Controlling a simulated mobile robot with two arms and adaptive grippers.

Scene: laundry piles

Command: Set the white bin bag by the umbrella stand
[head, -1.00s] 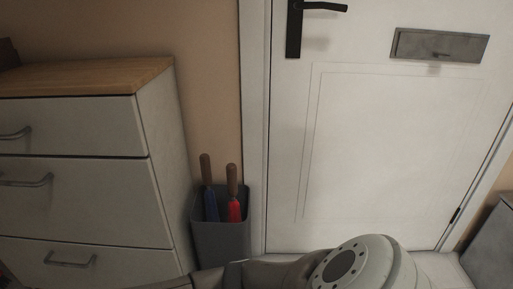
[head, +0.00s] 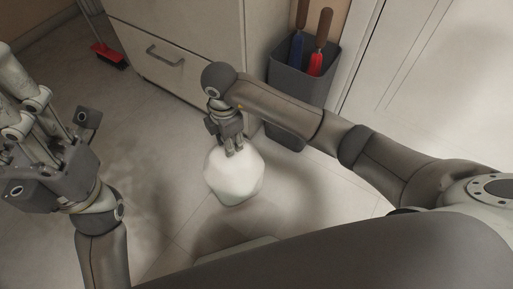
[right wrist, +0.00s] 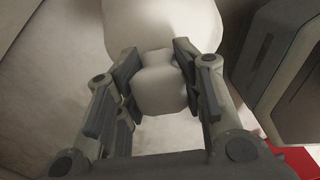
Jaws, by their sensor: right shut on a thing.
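The white bin bag (head: 233,180) hangs below my right gripper (head: 234,149), beside the front of the umbrella stand. The gripper is shut on the bag's neck, which shows between the fingers in the right wrist view (right wrist: 160,82). I cannot tell whether the bag's bottom touches the floor. The umbrella stand (head: 290,97) is a dark grey square bin holding a blue and a red umbrella with brown handles. My right arm crosses in front of it and hides part of it. My left gripper (head: 20,105) is at the far left, away from the bag; its fingertips are unclear.
A white drawer cabinet (head: 185,45) stands behind the bag, left of the stand. A white door (head: 400,60) is to the right of the stand. A red broom head (head: 108,55) lies at the upper left. The tiled floor around the bag is mostly clear.

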